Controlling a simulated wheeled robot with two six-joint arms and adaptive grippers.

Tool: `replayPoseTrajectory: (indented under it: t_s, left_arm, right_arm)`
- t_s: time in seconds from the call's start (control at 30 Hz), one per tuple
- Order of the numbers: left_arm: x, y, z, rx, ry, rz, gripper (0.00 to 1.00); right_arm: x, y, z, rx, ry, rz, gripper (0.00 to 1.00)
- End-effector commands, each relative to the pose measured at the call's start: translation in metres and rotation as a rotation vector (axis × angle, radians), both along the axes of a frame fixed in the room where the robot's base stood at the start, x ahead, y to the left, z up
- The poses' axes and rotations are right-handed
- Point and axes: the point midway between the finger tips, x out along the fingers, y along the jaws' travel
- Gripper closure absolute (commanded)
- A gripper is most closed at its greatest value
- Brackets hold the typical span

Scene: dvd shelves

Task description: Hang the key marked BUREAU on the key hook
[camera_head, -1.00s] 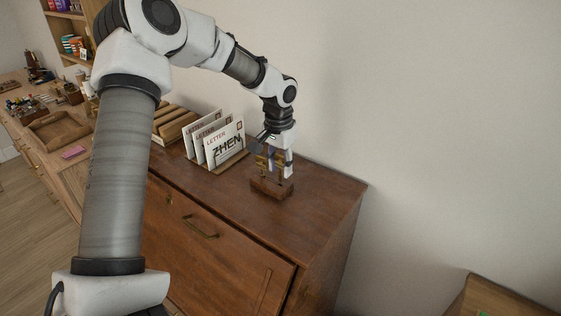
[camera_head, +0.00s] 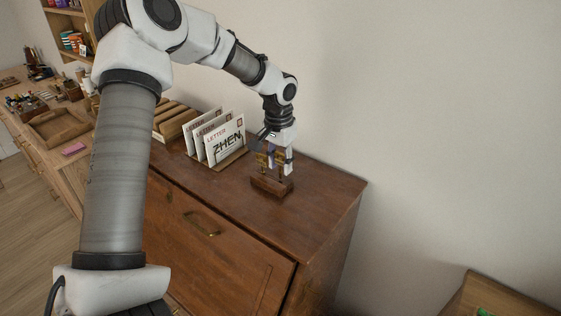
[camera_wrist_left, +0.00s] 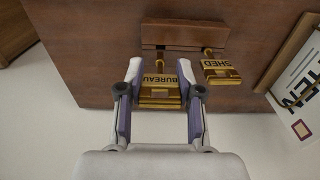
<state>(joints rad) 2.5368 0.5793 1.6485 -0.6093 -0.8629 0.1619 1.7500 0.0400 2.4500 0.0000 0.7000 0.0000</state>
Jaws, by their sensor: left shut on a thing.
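The key hook (camera_head: 271,187) is a dark wooden block with small brass uprights on top of the brown cabinet. It also shows at the top of the left wrist view (camera_wrist_left: 185,34). My left gripper (camera_head: 275,160) points down at this stand. In the left wrist view its fingers stand on either side of the gold tag marked BUREAU (camera_wrist_left: 160,88), shut on it. The tag is close to one upright; I cannot tell whether it hangs on it. A second gold tag, marked SHED (camera_wrist_left: 221,70), is at the other upright. My right gripper is not in view.
A rack of white letters (camera_head: 225,143) stands close to the left of the key hook. Wooden dividers (camera_head: 174,122) are farther left. The cabinet top (camera_head: 325,190) is clear to the right, up to its edge. The wall is behind.

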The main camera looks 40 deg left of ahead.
Motion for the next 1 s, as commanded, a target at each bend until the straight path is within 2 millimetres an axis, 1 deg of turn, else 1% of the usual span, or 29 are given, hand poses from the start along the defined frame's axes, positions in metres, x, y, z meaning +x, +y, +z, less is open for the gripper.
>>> replayPoseTrajectory:
  t_s: [0.17,0.37,0.8,1.0]
  left_arm:
    - [0.0,0.0,0.001,0.0,0.0,0.0,0.98]
    - [0.0,0.0,0.001,0.004,0.0,0.0,0.98]
    - [0.0,0.001,0.0,0.004,-0.001,0.0,0.98]
    - [0.0,0.001,0.002,0.004,-0.001,0.0,0.98]
  right_arm:
    - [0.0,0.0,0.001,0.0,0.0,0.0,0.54]
    - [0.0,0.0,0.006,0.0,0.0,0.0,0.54]
    - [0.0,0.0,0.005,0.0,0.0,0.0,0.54]
    - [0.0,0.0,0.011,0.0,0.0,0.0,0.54]
